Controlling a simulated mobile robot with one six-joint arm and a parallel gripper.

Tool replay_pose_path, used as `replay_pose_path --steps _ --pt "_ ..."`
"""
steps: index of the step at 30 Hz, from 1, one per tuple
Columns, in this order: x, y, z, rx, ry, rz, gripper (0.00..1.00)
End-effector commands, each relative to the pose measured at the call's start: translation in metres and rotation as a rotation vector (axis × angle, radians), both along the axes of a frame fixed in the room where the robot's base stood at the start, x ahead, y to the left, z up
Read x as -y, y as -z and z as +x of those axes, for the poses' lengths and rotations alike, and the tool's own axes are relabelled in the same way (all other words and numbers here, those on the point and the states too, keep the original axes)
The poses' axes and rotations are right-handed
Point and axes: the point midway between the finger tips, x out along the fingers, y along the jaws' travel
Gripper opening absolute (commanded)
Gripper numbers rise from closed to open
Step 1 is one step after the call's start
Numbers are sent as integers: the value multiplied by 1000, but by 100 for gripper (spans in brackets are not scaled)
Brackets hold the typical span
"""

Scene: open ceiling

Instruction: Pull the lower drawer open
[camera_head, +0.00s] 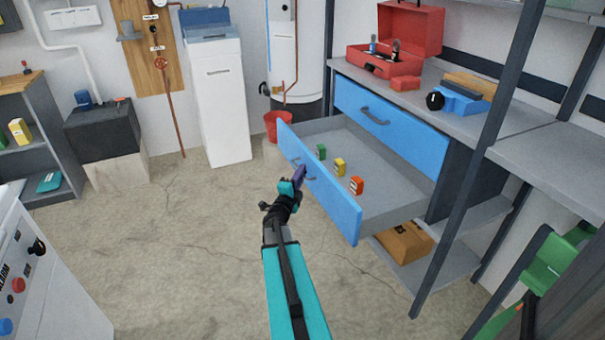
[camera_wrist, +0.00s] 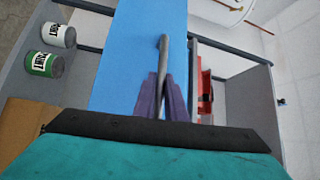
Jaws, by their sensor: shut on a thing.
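The lower drawer (camera_head: 316,184) has a blue front and a grey inside. In the head view it stands pulled well out below the shut upper drawer (camera_head: 388,117). Small green (camera_head: 321,151), yellow (camera_head: 340,167) and orange-red (camera_head: 357,185) items stand in it. My gripper (camera_head: 299,174) is at the drawer's outer face. In the wrist view its purple fingers (camera_wrist: 161,101) are shut on the grey bar handle (camera_wrist: 162,62), against the blue front (camera_wrist: 122,60). The far part of the handle shows beyond the fingertips.
A red toolbox (camera_head: 400,45) and a blue tool (camera_head: 460,100) are on the worktop above. A cardboard box (camera_head: 404,242) lies on the shelf below the drawer. A dark post (camera_head: 462,190) stands right of it. The concrete floor (camera_head: 180,240) to the left is clear.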

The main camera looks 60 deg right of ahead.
Motion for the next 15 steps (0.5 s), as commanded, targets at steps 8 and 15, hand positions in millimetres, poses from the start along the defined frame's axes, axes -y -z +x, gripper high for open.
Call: replay_pose_path --steps 8,15 --pt "0 5 2 -3 -10 10 30" --pt "2 2 0 -3 -4 6 30"
